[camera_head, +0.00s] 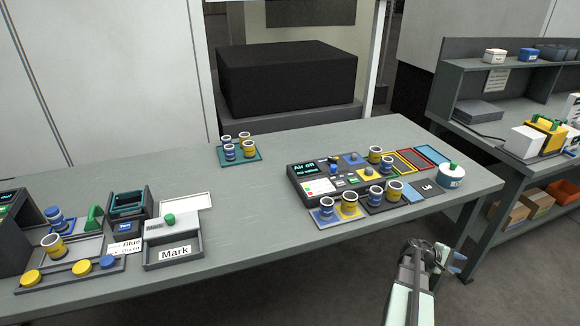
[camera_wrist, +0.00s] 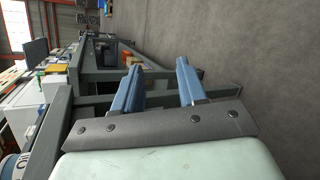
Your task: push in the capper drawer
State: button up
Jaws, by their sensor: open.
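At the left end of the bench is a dark unit (camera_head: 8,226) with a small display, cut off by the picture edge. Beside it a pale tray (camera_head: 85,246) holds a yellow can (camera_head: 53,246). A grey front strip (camera_head: 56,276) carries yellow and blue caps. A green handle (camera_head: 95,217) stands behind. I cannot tell for sure which part is the capper drawer or how far out it is. My gripper (camera_head: 450,257) is off the front edge at the right, far from this unit. Its blue fingers show apart and empty in the wrist view (camera_wrist: 158,68).
A box labelled Mark (camera_head: 174,254) with a green knob and a dark holder (camera_head: 127,204) stand right of the tray. A teal tray of cans (camera_head: 240,157) is mid-bench. A control panel (camera_head: 322,178) with cans and coloured mats fills the right. Bench centre is clear.

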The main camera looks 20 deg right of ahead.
jog(key=w+r+m+t+h, duration=0.15)
jog(key=w+r, duration=0.35)
jog(key=r, duration=0.6)
jog(key=w+a+r+m+t+h, duration=0.1)
jog(key=w+r+m+h, duration=0.2)
jog(key=r, duration=0.8)
jog(key=w+r+m+t+h, duration=0.1)
jog(key=w+r+m, duration=0.2)
jog(key=w+r, duration=0.5)
jog(key=w+a+r+m+t, duration=0.2)
jog(key=w+a+r+m, duration=0.1)
jog(key=w+a+r, duration=0.6)
jog(key=w+a+f+n+t+y, duration=0.1)
jog(key=w+a+f+y, duration=0.15)
jog(key=w+a, duration=0.75)
jog(key=w+a+f+t+y, duration=0.1)
jog(key=w+a+y, duration=0.4)
jog(key=a, duration=0.9)
jog(key=w+a+f+n+t+y, duration=0.1)
jog(key=w+a+f+y, duration=0.1)
jog(key=w+a, duration=0.85)
jog(key=n+g+y, duration=0.5)
jog(key=n+y, duration=0.2)
jog(key=y, duration=0.4)
send_near(92, 210)
jog(key=x, duration=0.8)
jog(key=shift+s, duration=0.15)
